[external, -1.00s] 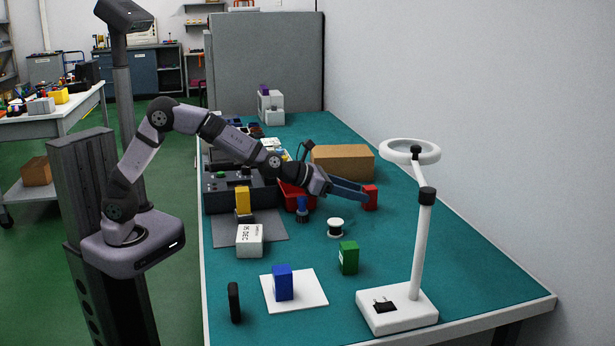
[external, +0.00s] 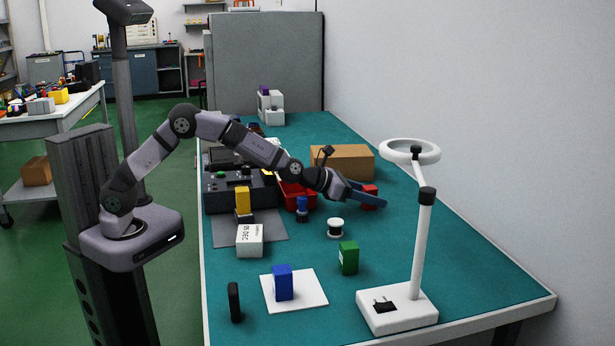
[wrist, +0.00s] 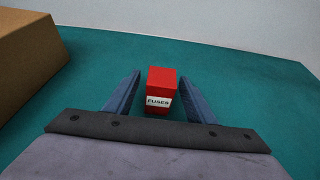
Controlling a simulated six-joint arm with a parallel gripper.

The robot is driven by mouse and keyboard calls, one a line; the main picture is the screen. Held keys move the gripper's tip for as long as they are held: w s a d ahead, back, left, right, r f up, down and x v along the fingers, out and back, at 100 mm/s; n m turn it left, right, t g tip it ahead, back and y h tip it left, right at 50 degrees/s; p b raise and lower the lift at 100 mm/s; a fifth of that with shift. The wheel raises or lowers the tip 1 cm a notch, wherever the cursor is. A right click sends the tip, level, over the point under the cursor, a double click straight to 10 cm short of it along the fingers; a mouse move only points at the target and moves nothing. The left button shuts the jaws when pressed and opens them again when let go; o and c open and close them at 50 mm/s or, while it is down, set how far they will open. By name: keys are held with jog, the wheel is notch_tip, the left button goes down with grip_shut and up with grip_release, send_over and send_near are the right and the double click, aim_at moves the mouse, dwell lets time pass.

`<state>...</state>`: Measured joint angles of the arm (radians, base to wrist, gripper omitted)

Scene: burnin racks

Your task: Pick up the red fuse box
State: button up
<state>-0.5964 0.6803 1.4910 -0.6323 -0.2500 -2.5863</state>
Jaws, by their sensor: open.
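The red fuse box (wrist: 161,84) stands upright on the teal bench top, with a white label reading "FUSES" facing me. It also shows in the external view (external: 370,190), partly hidden behind my gripper. My gripper (wrist: 161,82) is open, with one blue-grey finger on each side of the box. In the wrist view there is a gap between the box and each finger. In the external view my gripper (external: 368,197) reaches out low over the bench at the box. I cannot tell the exact height of the fingertips.
A cardboard box (external: 343,160) stands behind and left of the fuse box. A red bin (external: 296,196), a white spool (external: 335,227), a green box (external: 349,258) and a ring lamp (external: 398,306) are around. The bench right of the fuse box is clear.

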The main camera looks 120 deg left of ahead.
aim_at(372, 187)
jog(key=shift+c, duration=0.3)
jog(key=c, duration=1.1)
jog(key=shift+r, duration=0.1)
notch_tip(372, 187, up, 10)
jog(key=p, duration=0.5)
